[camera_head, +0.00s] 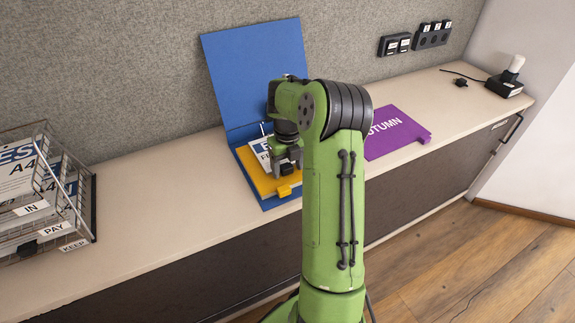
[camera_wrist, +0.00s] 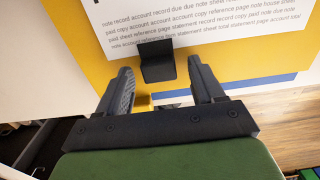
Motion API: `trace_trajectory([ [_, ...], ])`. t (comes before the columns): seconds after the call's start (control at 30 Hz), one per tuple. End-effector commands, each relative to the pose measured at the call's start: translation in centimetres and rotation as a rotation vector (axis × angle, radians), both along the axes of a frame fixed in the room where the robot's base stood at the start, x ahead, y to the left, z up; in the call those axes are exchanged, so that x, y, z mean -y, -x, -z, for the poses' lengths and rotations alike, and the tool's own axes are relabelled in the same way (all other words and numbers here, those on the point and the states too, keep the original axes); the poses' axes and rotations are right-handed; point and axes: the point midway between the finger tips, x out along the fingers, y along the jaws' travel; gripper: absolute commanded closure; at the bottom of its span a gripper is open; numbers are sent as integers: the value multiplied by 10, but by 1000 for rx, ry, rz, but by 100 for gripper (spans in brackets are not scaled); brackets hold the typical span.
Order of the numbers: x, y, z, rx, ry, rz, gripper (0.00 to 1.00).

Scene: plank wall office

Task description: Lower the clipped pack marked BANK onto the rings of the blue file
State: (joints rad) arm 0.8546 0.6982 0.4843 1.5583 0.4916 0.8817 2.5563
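The blue file (camera_head: 255,70) lies open on the counter, its cover leaning up against the grey wall panel. A yellow sheet (camera_head: 262,186) with a tab lies in it. A white printed pack (camera_head: 252,150) lies over the yellow sheet; it also shows in the wrist view (camera_wrist: 215,20). A black clip (camera_wrist: 157,62) sits at the pack's near edge. My gripper (camera_wrist: 160,66) is open above the file, with a finger on each side of the clip and gaps between. The word BANK is not readable, and the file's rings are hidden behind my arm.
A purple file marked AUTUMN (camera_head: 393,132) lies right of the blue file. A wire tray rack (camera_head: 75,190) labelled IN, PAY and KEEP stands at the left. The counter left of the file is clear.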

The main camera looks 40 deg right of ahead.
Motion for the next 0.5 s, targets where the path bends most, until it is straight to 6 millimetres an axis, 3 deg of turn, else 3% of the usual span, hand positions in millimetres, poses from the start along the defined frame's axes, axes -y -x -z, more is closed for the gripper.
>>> trace_trajectory([
  [0.27,0,0,-8,0,0,0,33],
  [0.5,0,-1,-71,4,4,0,33],
])
